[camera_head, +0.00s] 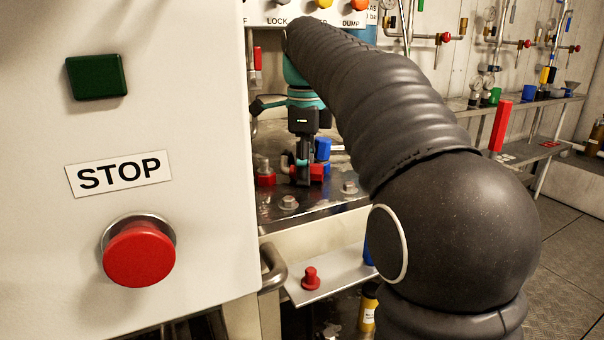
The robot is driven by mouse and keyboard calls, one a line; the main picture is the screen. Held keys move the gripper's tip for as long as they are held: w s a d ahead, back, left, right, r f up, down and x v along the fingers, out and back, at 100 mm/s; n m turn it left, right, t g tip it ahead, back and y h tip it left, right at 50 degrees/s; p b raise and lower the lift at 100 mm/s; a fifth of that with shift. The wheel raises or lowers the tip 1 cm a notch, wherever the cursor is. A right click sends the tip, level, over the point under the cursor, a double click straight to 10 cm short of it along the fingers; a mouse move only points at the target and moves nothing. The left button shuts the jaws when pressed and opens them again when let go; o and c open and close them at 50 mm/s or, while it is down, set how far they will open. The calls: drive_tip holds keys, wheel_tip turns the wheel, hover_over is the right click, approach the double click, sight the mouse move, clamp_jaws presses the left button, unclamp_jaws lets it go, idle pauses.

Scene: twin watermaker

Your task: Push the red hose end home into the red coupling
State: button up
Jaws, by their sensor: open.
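My gripper (304,178) points down over the metal deck inside the machine, behind the white panel. It is open. A red fitting (317,172) shows right beside its fingers, partly hidden by them; I cannot tell whether they touch. Another red fitting (265,179) sits on the deck to the left, with a grey metal part above it. A short pale curved pipe or hose piece (285,160) shows just left of the fingers. Which red part is the hose end and which the coupling is too small to tell, as is any gap between them.
A blue fitting (322,149) stands close to the right of my gripper. Bolts (289,202) stick up from the deck (325,209). The white panel (210,200) with a red stop button (139,253) fills the left. A red knob-shaped part (310,279) stands on a lower shelf (335,277).

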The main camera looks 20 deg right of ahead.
clamp_jaws()
drive_tip(key=shift+r, duration=0.45)
wheel_tip(320, 180, up, 4)
drive_tip(key=shift+w+f+p, duration=0.1)
drive_tip(key=shift+f+p, duration=0.15)
drive_tip(key=shift+p, duration=0.65)
drive_tip(key=s+d+r+p, duration=0.1)
drive_tip(key=s+d+r, duration=0.5)
drive_tip(key=d, duration=0.4)
drive_tip(key=shift+r+p, duration=0.35)
drive_tip(key=shift+p, duration=0.05)
drive_tip(key=shift+d, duration=0.1)
